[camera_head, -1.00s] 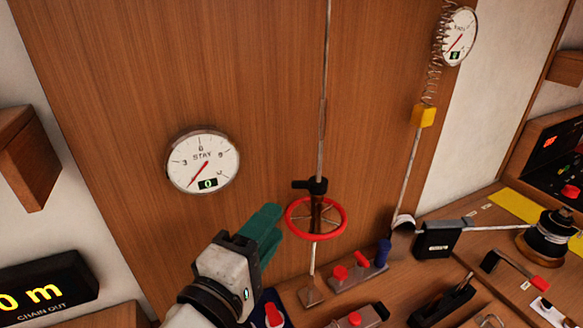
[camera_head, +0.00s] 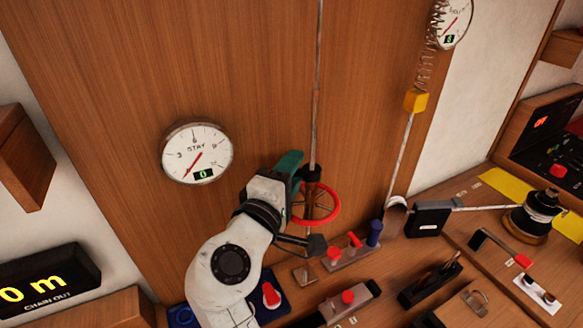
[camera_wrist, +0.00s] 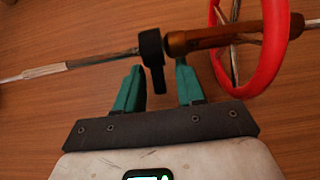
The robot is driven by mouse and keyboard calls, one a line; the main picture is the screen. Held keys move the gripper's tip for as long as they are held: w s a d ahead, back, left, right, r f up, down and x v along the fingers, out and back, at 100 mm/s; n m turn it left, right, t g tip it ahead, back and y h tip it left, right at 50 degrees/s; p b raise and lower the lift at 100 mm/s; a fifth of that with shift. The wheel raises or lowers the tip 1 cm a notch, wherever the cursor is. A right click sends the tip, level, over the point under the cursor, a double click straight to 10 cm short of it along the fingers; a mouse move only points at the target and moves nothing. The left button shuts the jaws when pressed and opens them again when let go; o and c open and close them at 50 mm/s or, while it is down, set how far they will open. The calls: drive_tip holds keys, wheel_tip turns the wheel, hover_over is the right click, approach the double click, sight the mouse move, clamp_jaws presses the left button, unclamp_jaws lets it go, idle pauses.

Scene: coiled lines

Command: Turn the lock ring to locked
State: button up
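The lock ring (camera_wrist: 150,45) is a black collar on the thin vertical rod, with a short black tab, beside the brown barrel of the red handwheel (camera_head: 335,197). In the wrist view the tab reaches down between the teal fingers of my gripper (camera_wrist: 160,66). The fingers are open, with gaps visible on both sides of the tab. In the head view my gripper (camera_head: 292,166) is just left of the rod at the collar's height. It partly hides the collar and the left of the handwheel. I see no lock marking.
The STAY gauge (camera_head: 197,153) is on the wooden panel left of my arm. Below are red-knobbed controls (camera_head: 348,297), a blue knob (camera_head: 375,232) and a black box (camera_head: 430,220). A yellow block (camera_head: 415,101) hangs on a spring at right.

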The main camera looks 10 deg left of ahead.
clamp_jaws()
idle(0.4)
drive_tip(key=shift+w+m+g+h+b, duration=0.3)
drive_tip(key=shift+m+g+h+b, duration=0.3)
drive_tip(key=shift+m+h+b, duration=0.45)
drive_tip(key=shift+w+m+g+h+b, duration=0.25)
drive_tip(key=shift+m+g+h+b, duration=0.45)
drive_tip(key=shift+h+b, duration=0.6)
unclamp_jaws()
drive_tip(key=shift+s+a, duration=0.1)
